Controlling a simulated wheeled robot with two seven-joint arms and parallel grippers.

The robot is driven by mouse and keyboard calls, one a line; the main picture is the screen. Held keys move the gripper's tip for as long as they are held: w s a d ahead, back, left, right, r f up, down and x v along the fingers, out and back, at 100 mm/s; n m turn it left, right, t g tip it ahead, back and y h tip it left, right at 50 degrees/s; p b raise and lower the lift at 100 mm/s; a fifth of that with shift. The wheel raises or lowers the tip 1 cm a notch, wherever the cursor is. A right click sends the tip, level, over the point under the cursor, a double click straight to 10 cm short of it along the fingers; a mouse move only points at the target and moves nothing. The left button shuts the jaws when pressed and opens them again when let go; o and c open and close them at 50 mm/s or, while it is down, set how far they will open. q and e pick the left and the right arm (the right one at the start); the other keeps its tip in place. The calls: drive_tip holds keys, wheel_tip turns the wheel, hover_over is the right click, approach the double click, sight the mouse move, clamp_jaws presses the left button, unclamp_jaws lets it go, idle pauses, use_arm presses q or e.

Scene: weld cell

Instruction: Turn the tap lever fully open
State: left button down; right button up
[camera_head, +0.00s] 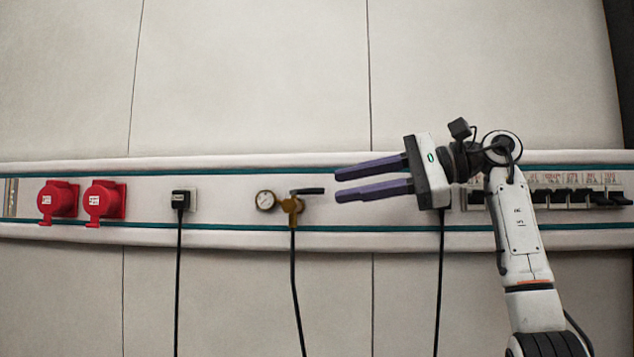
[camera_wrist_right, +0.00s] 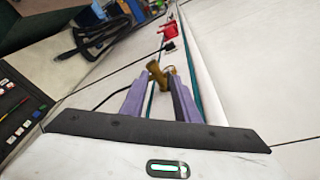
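The brass tap (camera_head: 292,207) sits on the wall rail, with a gauge on its left and a black hose running down from it. Its black lever (camera_head: 307,191) points right, roughly level. My right gripper (camera_head: 336,184) is to the right of the tap, its two purple fingers pointing left toward the lever with a gap between them. It is open and empty, and the fingertips look apart from the lever. In the right wrist view the brass tap (camera_wrist_right: 157,74) shows just beyond the open fingers (camera_wrist_right: 160,88). My left gripper is not in view.
A round gauge (camera_head: 265,200) adjoins the tap. Farther left are a black plug (camera_head: 180,199) with a cable and two red sockets (camera_head: 104,201). A row of black switches (camera_head: 575,197) is at the right. The wall above the rail is bare.

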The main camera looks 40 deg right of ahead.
sight(325, 189)
drive_tip(key=s+d+r+h, duration=0.2)
drive_tip(key=d, duration=0.2)
drive_tip(key=shift+m+t, duration=0.3)
drive_tip(key=shift+m, duration=0.1)
drive_tip(key=x, duration=1)
drive_tip(key=shift+w+a+f, duration=0.1)
drive_tip(key=shift+a+f, duration=0.05)
drive_tip(key=shift+f, duration=0.15)
clamp_jaws()
